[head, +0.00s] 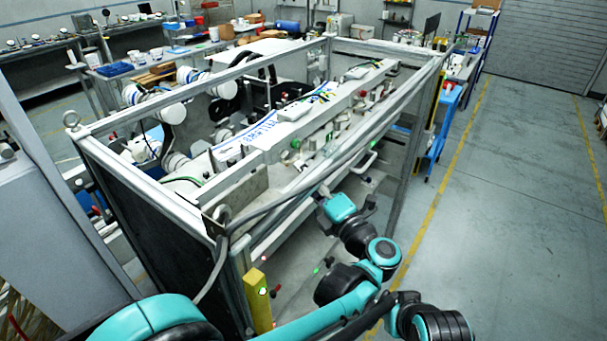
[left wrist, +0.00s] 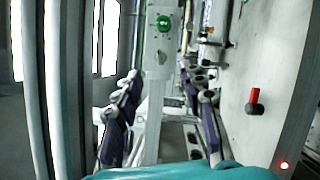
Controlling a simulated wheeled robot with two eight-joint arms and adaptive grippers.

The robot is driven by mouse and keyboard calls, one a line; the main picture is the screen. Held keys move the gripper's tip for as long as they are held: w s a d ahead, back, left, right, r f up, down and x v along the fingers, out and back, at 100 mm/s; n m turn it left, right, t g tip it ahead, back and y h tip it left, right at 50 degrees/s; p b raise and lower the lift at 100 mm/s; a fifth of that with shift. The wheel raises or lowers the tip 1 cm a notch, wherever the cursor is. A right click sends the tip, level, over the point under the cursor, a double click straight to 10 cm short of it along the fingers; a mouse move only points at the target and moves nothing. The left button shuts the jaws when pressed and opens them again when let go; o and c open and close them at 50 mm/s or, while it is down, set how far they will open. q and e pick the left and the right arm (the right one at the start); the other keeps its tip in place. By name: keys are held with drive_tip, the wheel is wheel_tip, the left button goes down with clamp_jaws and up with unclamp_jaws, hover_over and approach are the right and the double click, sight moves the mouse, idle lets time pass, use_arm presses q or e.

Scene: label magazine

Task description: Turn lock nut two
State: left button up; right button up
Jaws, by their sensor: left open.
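My left arm reaches from the bottom left to the open front side of the framed machine (head: 290,130). My left gripper (head: 327,190) is at the front of the machine, below its upper bar, and appears empty; its fingers are small and partly hidden in the head view. The left wrist view shows only a teal part of my arm along the bottom edge. Lock nut two cannot be told apart from the several small knobs and fittings. A green round knob (left wrist: 163,22) sits on a pale upright plate, and a red-topped knob (left wrist: 255,97) on a pale panel.
The machine's metal frame (head: 330,45) and a thick grey cable (head: 285,200) lie close to my left arm. A blue cart (head: 440,125) stands behind the machine at the right. The floor (head: 510,200) at the right is clear.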

use_arm(q)
drive_tip(key=w+m, duration=0.1)
drive_tip(key=m, duration=0.1)
drive_tip(key=m+g+y+b, duration=0.3)
drive_tip(key=m+g+y, duration=0.3)
drive_tip(key=m+y, duration=0.3)
approach(283, 154)
drive_tip(key=d, duration=0.2)
drive_tip(key=x, duration=0.8)
drive_tip(key=shift+a+f+m, duration=0.2)
drive_tip(key=shift+a+m, duration=0.1)
drive_tip(key=shift+a, duration=0.25)
drive_tip(key=shift+s, duration=0.1)
clamp_jaws()
use_arm(e)
drive_tip(key=f, duration=0.1)
drive_tip(key=a+f, duration=0.1)
drive_tip(key=f, duration=0.1)
drive_tip(key=shift+s+a+f, duration=0.1)
drive_tip(key=shift+s+a, duration=0.15)
drive_tip(key=shift+a, duration=0.05)
